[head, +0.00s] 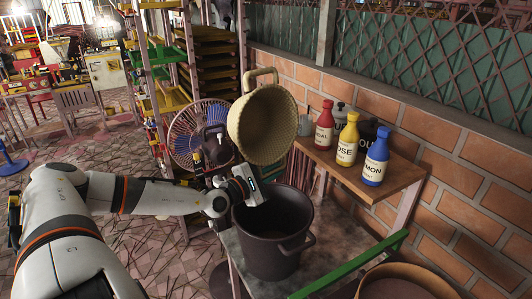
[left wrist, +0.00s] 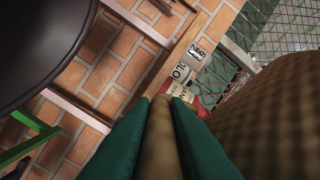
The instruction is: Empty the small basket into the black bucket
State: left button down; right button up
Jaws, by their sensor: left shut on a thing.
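The small tan woven basket (head: 272,125) is tipped on its side in the air above the black bucket (head: 268,252). One of its handles sticks up at the top. My left gripper (head: 246,184) is below the basket, just over the bucket's rim. In the left wrist view, its green fingers (left wrist: 162,135) are closed on a tan handle, and the basket's woven side (left wrist: 270,125) fills the right. The bucket's dark rim also shows there at upper left (left wrist: 45,45). No contents can be made out in the basket or the bucket. My right gripper is not seen.
The bucket stands on a grey table (head: 340,235). A wooden shelf (head: 400,178) to the right holds red, yellow and blue bottles and dark pots against a brick wall. A green bar (head: 350,265) and a round brown tub (head: 405,285) are at front right. A fan (head: 190,135) stands behind.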

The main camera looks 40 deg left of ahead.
pick_arm(q)
jog(key=n, duration=0.2)
jog(key=d+r+n+p, duration=0.1)
jog(key=n, duration=0.2)
jog(key=shift+d, duration=0.2)
jog(key=n, duration=0.2)
jog(key=d+n, duration=0.1)
jog(key=n, duration=0.1)
jog(key=shift+s+r, duration=0.1)
jog(key=shift+r, duration=0.3)
notch_tip(320, 180, up, 6)
jog(key=d+n+p, duration=0.1)
jog(key=n+p, duration=0.5)
jog(key=n, duration=0.1)
jog(key=shift+d, duration=0.4)
